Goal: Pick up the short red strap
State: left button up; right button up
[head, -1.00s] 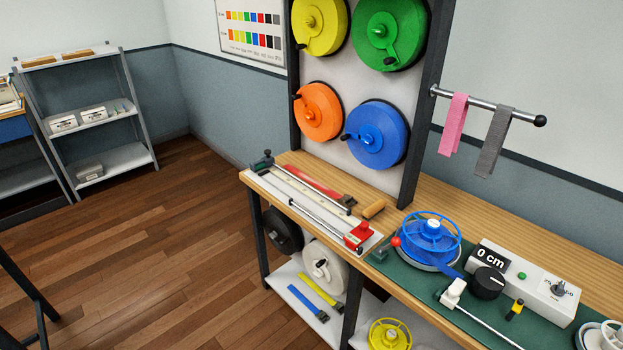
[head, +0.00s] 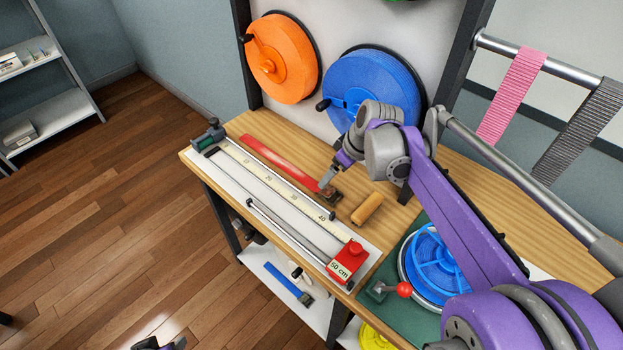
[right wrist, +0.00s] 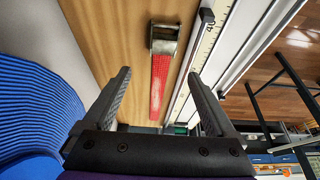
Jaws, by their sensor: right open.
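The short red strap (head: 280,158) lies on the wooden bench, behind the white measuring board, with its metal buckle (head: 328,196) at the near right end. My right gripper (head: 326,181) is beside the buckle end, pointing down and left. In the right wrist view the strap (right wrist: 159,90) and buckle (right wrist: 163,40) appear between the two open fingers (right wrist: 160,76). The jaws hold nothing; the height gap to the strap is hard to judge.
The measuring board (head: 280,205) with a red "50 cm" block (head: 347,262) lies in front of the strap. A wooden handle (head: 367,208) lies right of the buckle. Orange (head: 285,55) and blue (head: 375,85) reels hang behind. A blue winder (head: 435,265) stands at right.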

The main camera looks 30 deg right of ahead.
aim_at(326, 194)
jog(key=shift+w+a+f, duration=0.1)
jog(key=shift+a+f, duration=0.1)
jog(key=shift+f, duration=0.3)
jog(key=shift+w+a+f, duration=0.1)
jog(key=shift+a+f, duration=0.05)
jog(key=shift+f, duration=0.3)
jog(key=x, duration=0.5)
jog(key=shift+w+a+f, duration=0.1)
jog(key=shift+w+f, duration=0.2)
grip_shut()
